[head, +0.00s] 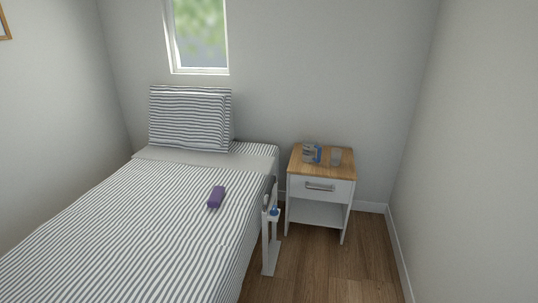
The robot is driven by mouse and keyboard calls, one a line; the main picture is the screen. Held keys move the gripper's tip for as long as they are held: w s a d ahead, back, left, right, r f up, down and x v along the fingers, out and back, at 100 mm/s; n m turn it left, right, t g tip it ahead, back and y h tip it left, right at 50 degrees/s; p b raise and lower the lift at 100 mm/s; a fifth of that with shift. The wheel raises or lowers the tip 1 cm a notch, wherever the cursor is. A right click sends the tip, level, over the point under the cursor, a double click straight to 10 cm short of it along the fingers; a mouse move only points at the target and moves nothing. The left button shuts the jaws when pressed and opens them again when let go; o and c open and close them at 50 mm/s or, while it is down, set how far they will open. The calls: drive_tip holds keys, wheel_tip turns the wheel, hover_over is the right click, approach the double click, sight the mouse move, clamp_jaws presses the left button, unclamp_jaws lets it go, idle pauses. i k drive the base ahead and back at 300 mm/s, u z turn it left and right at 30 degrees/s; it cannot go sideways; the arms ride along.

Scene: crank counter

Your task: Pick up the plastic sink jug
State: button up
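I see no thing that I can make out for sure as the plastic sink jug. On the wooden top of the nightstand (345,170) stands a small grey and blue item (311,154), too small to identify. Close to its right stands a clear, cup-like vessel (336,157). I cannot tell whether either one is the jug. No part that I can make out as my gripper shows in the head view.
A bed (120,225) with striped covers fills the left, with a purple block-like item (216,197) on it. A slim white stand (267,240) with a blue part is between the bed and nightstand. Wooden floor (335,275) is clear in front of the nightstand.

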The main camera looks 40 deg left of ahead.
sight(309, 146)
drive_tip(key=u, duration=0.7)
drive_tip(key=i, duration=3.35)
drive_tip(key=u, duration=0.7)
